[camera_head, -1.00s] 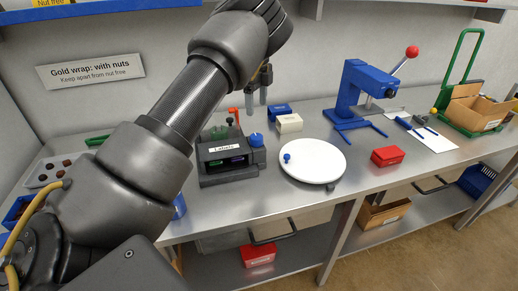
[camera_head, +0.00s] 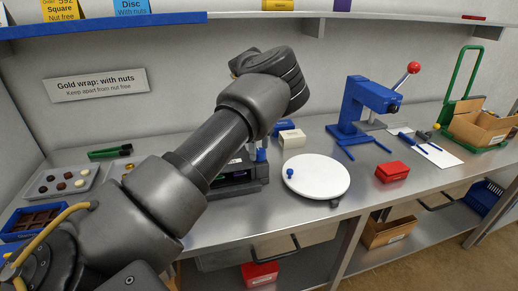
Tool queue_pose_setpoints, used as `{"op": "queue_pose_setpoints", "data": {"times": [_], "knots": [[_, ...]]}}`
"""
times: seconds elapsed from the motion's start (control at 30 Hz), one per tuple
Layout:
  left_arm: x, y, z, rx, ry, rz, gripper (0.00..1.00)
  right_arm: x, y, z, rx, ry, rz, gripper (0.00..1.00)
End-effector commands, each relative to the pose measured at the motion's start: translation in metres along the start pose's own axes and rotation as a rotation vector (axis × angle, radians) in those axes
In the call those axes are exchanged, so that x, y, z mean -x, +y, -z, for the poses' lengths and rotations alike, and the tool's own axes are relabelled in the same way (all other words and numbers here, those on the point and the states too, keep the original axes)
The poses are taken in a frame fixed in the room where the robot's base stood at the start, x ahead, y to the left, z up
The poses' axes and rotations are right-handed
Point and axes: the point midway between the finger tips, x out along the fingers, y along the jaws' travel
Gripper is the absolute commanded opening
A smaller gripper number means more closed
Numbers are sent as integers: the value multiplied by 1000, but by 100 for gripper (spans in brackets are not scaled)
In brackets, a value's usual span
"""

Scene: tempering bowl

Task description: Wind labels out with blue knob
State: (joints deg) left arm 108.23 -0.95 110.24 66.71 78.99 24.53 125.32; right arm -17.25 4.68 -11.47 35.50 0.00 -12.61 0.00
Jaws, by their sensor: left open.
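The dark label dispenser (camera_head: 262,184) stands on the bench, mostly hidden behind my left arm. Its blue knob (camera_head: 261,156) shows at its upper right. A purple bit shows in its front opening. My left gripper (camera_head: 259,146) points down at the knob, largely hidden by my own wrist. Its jaws are open, with the fingertips close above or around the knob; I cannot tell whether they touch it. My right gripper is out of view.
A white round turntable (camera_head: 324,182) with a small blue knob stands right of the dispenser. A red box (camera_head: 392,172) and blue press (camera_head: 354,110) stand further right. A chocolate tray (camera_head: 56,182) lies left.

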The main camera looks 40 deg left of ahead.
Motion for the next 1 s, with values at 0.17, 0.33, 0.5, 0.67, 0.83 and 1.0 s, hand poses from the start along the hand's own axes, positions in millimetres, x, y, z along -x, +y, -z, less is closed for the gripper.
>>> {"op": "queue_pose_setpoints", "data": {"times": [0.17, 0.33, 0.5, 0.67, 0.83, 1.0], "knots": [[-8, 0, 0, 0, 0, -1, 64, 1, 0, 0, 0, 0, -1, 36], [-8, 0, 0, 0, 0, 0, 64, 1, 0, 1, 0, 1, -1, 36], [-8, 0, 0, 0, 0, 0, 49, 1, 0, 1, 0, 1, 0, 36], [-8, 0, 0, 0, 0, 0, 28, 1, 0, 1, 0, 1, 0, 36], [-8, 0, 0, -2, 0, -1, 19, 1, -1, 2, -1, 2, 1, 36], [-7, 0, 0, -29, 0, -1, 19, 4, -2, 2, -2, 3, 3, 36]]}}
